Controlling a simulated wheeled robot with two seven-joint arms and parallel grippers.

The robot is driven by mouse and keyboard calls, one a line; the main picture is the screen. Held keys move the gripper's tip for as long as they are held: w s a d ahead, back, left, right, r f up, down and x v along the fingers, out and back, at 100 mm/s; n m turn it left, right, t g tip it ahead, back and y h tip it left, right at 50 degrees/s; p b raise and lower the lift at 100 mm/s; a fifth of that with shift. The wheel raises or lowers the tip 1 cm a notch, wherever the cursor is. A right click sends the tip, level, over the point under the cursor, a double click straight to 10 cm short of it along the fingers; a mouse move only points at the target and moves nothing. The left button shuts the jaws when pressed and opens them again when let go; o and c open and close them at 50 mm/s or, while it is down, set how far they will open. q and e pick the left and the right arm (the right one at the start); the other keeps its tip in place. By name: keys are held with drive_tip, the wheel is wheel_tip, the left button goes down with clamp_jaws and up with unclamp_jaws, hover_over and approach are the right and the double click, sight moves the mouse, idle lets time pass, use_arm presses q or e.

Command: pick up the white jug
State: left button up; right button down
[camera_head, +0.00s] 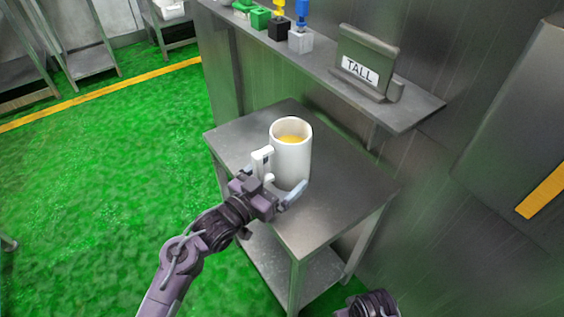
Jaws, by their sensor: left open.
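The white jug (292,160) stands upright on a small metal table (345,185) and holds a yellow content. Its handle is on its left side. My left gripper (283,181) is open at the near side of the jug, low down near its base. One finger is near the handle side and the other is at the lower right of the jug. I cannot tell whether the fingers touch it. Part of my right arm (368,304) shows at the bottom edge; its fingertips are not visible.
A metal shelf (415,108) behind the table carries a sign reading TALL (364,65) and several small coloured blocks. A metal wall rises at the right. Green floor (90,200) with a yellow line lies open at the left.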

use_arm(q)
drive_tip(key=shift+c, duration=0.3)
drive_tip(key=c, duration=1.4)
drive_tip(key=shift+r, duration=0.25)
drive_tip(key=c, duration=0.3)
